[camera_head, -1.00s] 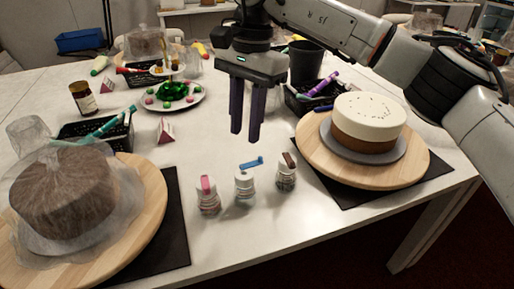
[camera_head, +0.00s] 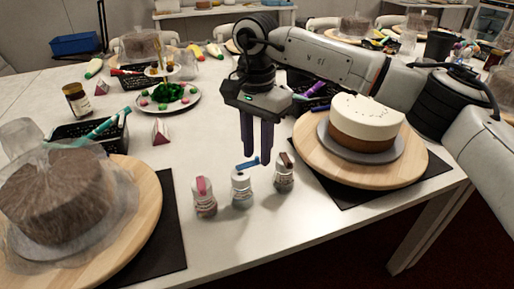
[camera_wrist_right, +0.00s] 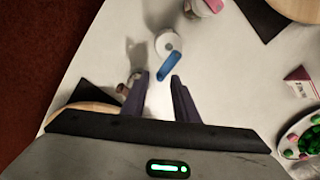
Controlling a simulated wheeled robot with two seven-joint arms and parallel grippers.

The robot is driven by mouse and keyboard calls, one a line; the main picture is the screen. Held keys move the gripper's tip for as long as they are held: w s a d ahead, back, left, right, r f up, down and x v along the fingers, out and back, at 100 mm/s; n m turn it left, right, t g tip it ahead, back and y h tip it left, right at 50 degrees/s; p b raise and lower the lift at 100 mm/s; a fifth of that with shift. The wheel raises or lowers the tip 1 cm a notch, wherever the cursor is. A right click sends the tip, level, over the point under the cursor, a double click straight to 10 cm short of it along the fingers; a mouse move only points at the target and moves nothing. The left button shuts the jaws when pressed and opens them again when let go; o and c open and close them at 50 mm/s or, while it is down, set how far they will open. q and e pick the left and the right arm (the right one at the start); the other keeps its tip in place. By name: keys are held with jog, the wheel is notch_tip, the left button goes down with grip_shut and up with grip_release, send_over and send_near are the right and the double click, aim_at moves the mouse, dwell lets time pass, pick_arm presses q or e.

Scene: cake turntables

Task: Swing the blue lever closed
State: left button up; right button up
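Three small shaker jars stand in a row on the white table. The middle jar (camera_head: 242,190) has a blue lever (camera_head: 247,164) on top that sticks out to the right; the blue lever also shows in the right wrist view (camera_wrist_right: 169,66). The left jar (camera_head: 204,198) has a pink lever and the right jar (camera_head: 284,174) a brown one. My right gripper (camera_head: 257,160) is open and empty, its purple fingers pointing down above and behind the middle jar. In the right wrist view its fingertips (camera_wrist_right: 162,80) lie either side of the blue lever's end. My left gripper is out of view.
A cake on a wooden turntable (camera_head: 415,166) stands to the right of the jars. A wrapped cake on another turntable (camera_head: 146,215) stands at left. A plate of green and pink sweets (camera_head: 190,104) lies behind. The table front is clear.

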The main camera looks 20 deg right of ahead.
grip_shut()
jog(key=shift+s+m, duration=0.1)
jog(key=shift+m, duration=0.2)
jog(key=s+a+m, duration=0.4)
jog(key=s+m, duration=0.1)
jog(key=m, duration=1.3)
jog(key=shift+a, duration=0.15)
jog(key=shift+m, duration=0.3)
dwell(0.4)
